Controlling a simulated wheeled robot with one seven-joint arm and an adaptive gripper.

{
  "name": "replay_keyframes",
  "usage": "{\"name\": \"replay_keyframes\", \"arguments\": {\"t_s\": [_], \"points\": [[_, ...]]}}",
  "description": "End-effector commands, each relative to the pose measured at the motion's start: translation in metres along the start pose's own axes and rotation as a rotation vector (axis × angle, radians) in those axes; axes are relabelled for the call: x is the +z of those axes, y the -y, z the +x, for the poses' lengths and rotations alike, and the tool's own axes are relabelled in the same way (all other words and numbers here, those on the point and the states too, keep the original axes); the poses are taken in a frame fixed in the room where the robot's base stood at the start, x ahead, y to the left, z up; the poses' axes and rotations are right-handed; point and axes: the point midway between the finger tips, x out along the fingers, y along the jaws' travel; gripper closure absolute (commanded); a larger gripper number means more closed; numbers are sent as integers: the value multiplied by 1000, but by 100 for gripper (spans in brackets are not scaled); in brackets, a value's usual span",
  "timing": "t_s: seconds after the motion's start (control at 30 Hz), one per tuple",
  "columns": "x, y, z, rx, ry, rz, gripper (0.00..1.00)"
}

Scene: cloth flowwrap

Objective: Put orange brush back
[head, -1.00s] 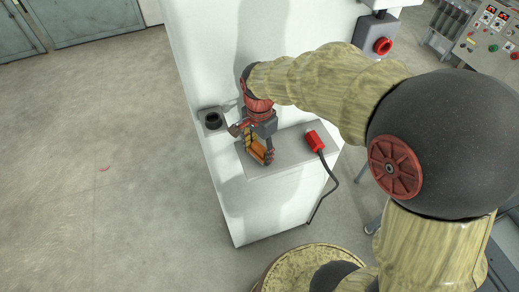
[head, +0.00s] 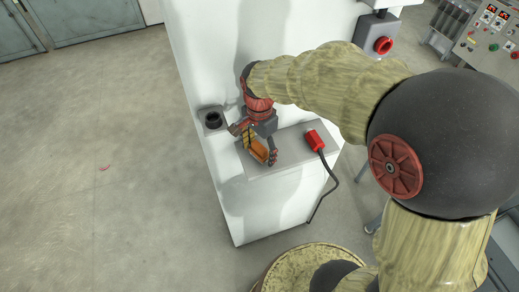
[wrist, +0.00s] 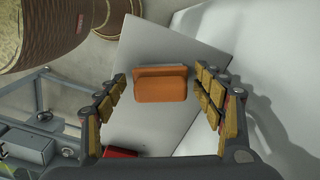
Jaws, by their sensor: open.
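The orange brush (wrist: 160,87) lies on a grey shelf plate (wrist: 140,55) in the wrist view, between my two fingers and with a gap on each side. In the head view the orange brush (head: 258,151) shows beneath my gripper (head: 254,146), on the same grey plate (head: 290,155). My gripper (wrist: 162,105) is open, its yellow padded fingers spread on both sides of the brush. Part of the brush is hidden by the fingers in the head view.
A red device (head: 314,141) with a black cable sits on the plate right of the brush. A grey bracket with a black round cup (head: 213,119) is on the white cabinet wall to the left. A red knob (head: 382,46) is higher up.

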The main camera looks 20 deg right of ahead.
Motion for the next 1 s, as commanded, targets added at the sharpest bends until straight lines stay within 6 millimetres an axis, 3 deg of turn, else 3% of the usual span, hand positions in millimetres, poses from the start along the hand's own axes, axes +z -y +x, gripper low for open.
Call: {"name": "replay_keyframes", "arguments": {"t_s": [0.5,0.77,0.87,1.0], "points": [[0,1,-94,-4,-2,0,31],[0,-2,-120,-7,-3,-11,31],[1,-14,-129,-40,-16,-82,31],[7,-53,-146,-132,-78,-323,31]]}}
